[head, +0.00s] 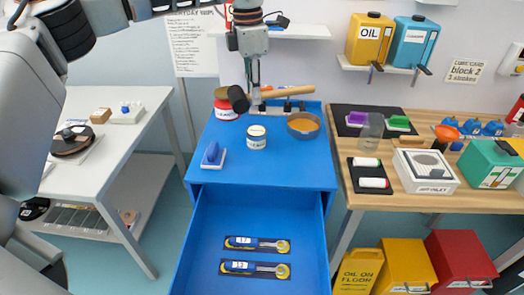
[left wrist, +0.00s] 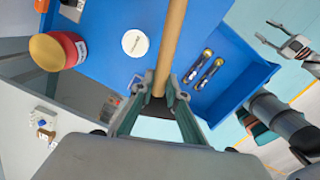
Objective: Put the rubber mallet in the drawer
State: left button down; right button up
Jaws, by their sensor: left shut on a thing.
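The rubber mallet has a black head (head: 238,99) and a pale wooden handle (head: 288,92). My left gripper (head: 255,102) is shut on the mallet's handle close to the head, above the back of the blue cabinet. In the left wrist view the handle (left wrist: 171,40) runs up from between the fingers (left wrist: 158,92). The blue drawer (head: 210,225) is pulled out below the cabinet top, in front of the mallet. Two blue-handled wrenches (head: 257,244) lie in it, with free floor around them. My right gripper (left wrist: 275,32) shows open and empty in the left wrist view.
The cabinet top (head: 275,172) carries a red can (head: 226,112), a white-labelled jar (head: 256,137), an orange-filled bowl (head: 304,125) and a small blue-handled item (head: 211,155). A white table (head: 130,140) stands left, a wooden workbench (head: 415,195) right.

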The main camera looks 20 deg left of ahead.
aim_at(257, 159)
pick_arm(q)
jog(key=shift+f, duration=0.25)
notch_tip(257, 159, down, 19)
jog(key=shift+w+f+p, duration=0.1)
jog(key=shift+w+p, duration=0.05)
jog(key=shift+p, duration=0.15)
dwell(0.3)
jog(key=c, duration=2.3)
grip_release()
jog(key=shift+f, duration=0.1)
